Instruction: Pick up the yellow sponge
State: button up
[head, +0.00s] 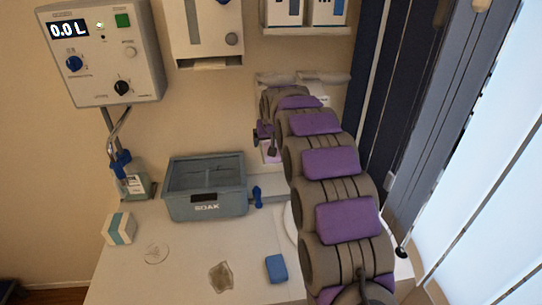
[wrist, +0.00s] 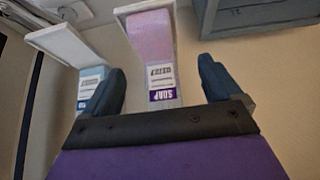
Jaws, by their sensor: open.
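I cannot make out a yellow sponge in either view. A small blue block (head: 276,268), perhaps a sponge, lies on the counter (head: 185,262) left of my arm. A flat brownish piece (head: 221,277) lies to its left; what it is I cannot tell. My gripper (wrist: 161,66) is open in the wrist view, with its two dark fingers apart and nothing held between them. A pink soap dispenser (wrist: 152,42) shows beyond the gap between the fingers. In the head view my arm reaches over the counter toward the wall and largely hides the gripper.
A grey SOAK tub (head: 205,209) stands at the counter's back, with a cream block with a blue stripe (head: 119,229) and a bottle (head: 137,186) to its left. A control box (head: 101,50) hangs above. A window (head: 490,170) is at right. The counter's front left is clear.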

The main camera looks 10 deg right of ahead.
aim_at(268, 159)
jog(key=shift+x, duration=1.1)
jog(key=f, duration=0.1)
jog(key=w+f+b, duration=0.1)
jog(key=d+f, duration=0.1)
jog(key=f, duration=0.1)
jog(key=shift+w+f, duration=0.1)
jog(key=shift+w, duration=0.3)
jog(key=shift+w+f+b, duration=0.3)
jog(key=shift+w+f, duration=0.05)
jog(key=shift+r, duration=0.1)
jog(key=shift+a, duration=0.1)
jog(key=c, duration=1.1)
jog(key=shift+c, duration=0.2)
